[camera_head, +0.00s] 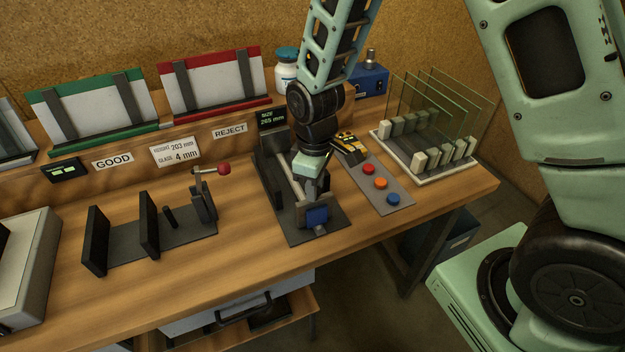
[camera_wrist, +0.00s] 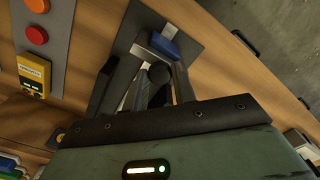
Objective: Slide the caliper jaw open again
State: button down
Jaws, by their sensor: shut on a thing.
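The caliper (camera_head: 300,235) is a dark base plate with a pale rail on the bench. Its display (camera_head: 271,119) reads SIZE 265 mm. A blue-faced block (camera_head: 317,215) stands at its near end and also shows in the wrist view (camera_wrist: 165,42). My gripper (camera_head: 314,190) is low over the rail, just behind the blue block. In the wrist view my gripper (camera_wrist: 155,82) has its dark fingers on either side of a round black knob (camera_wrist: 159,72), shut on it. The rest of the sliding jaw is mostly hidden by my gripper.
A button panel (camera_head: 392,195) and a yellow device (camera_head: 349,146) sit close on the right. A rack (camera_head: 447,178) of glass panes stands beyond. A clamp fixture (camera_head: 185,240) with a red knob is on the left. The bench's front edge is near.

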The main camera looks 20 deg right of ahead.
jog(key=c, duration=1.1)
grip_release()
jog(key=shift+c, duration=0.2)
notch_tip(320, 180, up, 18)
jog(key=b, duration=0.2)
jog(key=shift+f, duration=0.25)
